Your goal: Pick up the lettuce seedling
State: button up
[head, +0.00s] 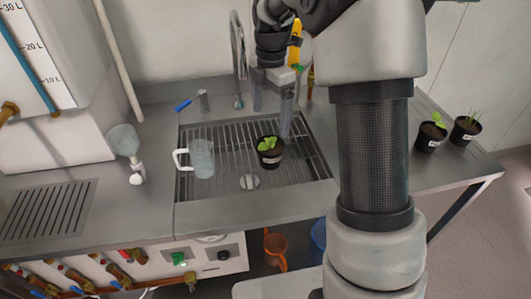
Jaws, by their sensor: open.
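A black pot with a pale label and a broad-leaved green seedling (268,151) stands upright on the sink's slatted grate. Another black pot with a light green leafy seedling (432,131) stands on the counter at the right. Both have lettuce-like leaves; I cannot tell from the view which is the lettuce, and the labels are too small to read. My gripper (272,105) points down over the back of the sink, its two pale fingers apart with nothing seen between them. It appears above and behind the pot in the sink, not holding it.
A clear mug (201,158) stands left of the sink pot. The tap (238,65) rises at the back. A pot of thin grassy shoots (466,129) stands at the far right. A clear funnel-topped item (127,145) is at the left. My arm hides the counter's middle right.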

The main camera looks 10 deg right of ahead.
aim_at(270, 148)
notch_tip(270, 148, down, 16)
jog(key=shift+b, duration=0.45)
jog(key=c, duration=1.2)
jog(key=shift+r, duration=0.1)
jog(key=shift+c, duration=0.8)
jog(key=shift+w+r, duration=0.1)
